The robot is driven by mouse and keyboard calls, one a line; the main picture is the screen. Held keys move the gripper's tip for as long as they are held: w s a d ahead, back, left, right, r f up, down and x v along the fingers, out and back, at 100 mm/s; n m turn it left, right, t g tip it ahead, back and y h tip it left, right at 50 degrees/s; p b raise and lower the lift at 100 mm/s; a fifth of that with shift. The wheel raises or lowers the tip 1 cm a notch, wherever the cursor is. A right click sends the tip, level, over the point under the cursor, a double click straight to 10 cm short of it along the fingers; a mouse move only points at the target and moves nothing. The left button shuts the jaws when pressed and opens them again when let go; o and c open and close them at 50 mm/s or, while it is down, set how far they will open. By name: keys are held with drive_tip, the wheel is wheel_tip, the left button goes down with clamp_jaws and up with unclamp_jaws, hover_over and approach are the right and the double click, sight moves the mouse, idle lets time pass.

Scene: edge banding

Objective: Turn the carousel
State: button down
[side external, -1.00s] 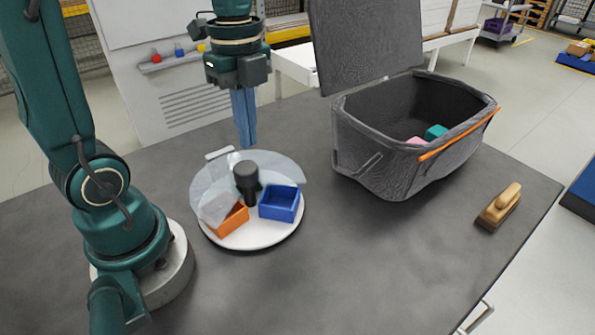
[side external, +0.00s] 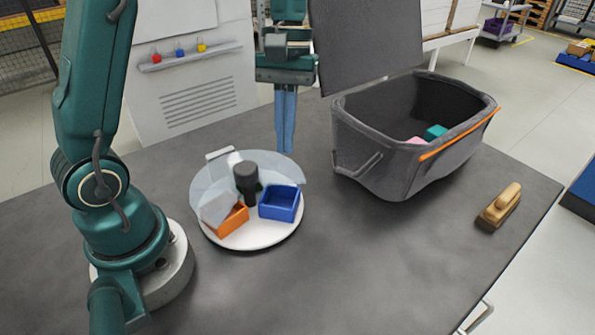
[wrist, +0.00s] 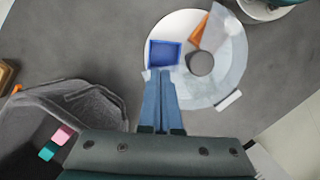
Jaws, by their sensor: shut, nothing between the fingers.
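The carousel (side external: 262,238) is a round white turntable on the grey table, with a dark central knob (side external: 246,184) and a clear cover over part of it. A blue open box (side external: 280,203) sits at its right and an orange box (side external: 232,219) at its front left. A white tab (side external: 219,153) stands at the cover's back left edge; it also shows in the wrist view (wrist: 229,100). My gripper (side external: 286,150) is shut and empty, pointing down behind and right of the carousel, apart from it in the side view. In the wrist view the fingers overlap the disc's edge near the blue box.
A dark grey bin (side external: 400,160) with an open lid stands right of the carousel, holding pink and teal blocks. A wooden-handled brush (side external: 500,206) lies at the table's right. The table's front middle is clear.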

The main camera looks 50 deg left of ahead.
approach(262, 230)
drive_tip(key=w+f, duration=0.2)
drive_tip(key=f, duration=0.1)
drive_tip(key=w+f, duration=0.1)
drive_tip(key=f, duration=0.1)
drive_tip(key=shift+w+d+f, duration=0.2)
drive_tip(key=shift+w, duration=0.2)
drive_tip(key=shift+s+d+m, duration=0.3)
drive_tip(key=shift+s+m, duration=0.2)
drive_tip(key=shift+m, duration=0.6)
drive_tip(key=shift+s+d+m+g+y, duration=0.15)
drive_tip(key=shift+s+m+y, duration=0.15)
drive_tip(key=shift+m, duration=0.3)
drive_tip(key=shift+s+d+m+g+y, duration=0.1)
drive_tip(key=shift+s+m+g+y, duration=0.1)
drive_tip(key=shift+s+m, duration=0.3)
drive_tip(key=shift+s+d+m+y, duration=0.15)
drive_tip(key=shift+s+m, duration=0.2)
drive_tip(key=shift+m, duration=0.45)
drive_tip(key=shift+s+a+m+y, duration=0.15)
drive_tip(key=shift+s+m, duration=0.2)
drive_tip(key=shift+m, duration=0.45)
drive_tip(key=shift+s+m, duration=0.15)
drive_tip(key=shift+m, duration=0.15)
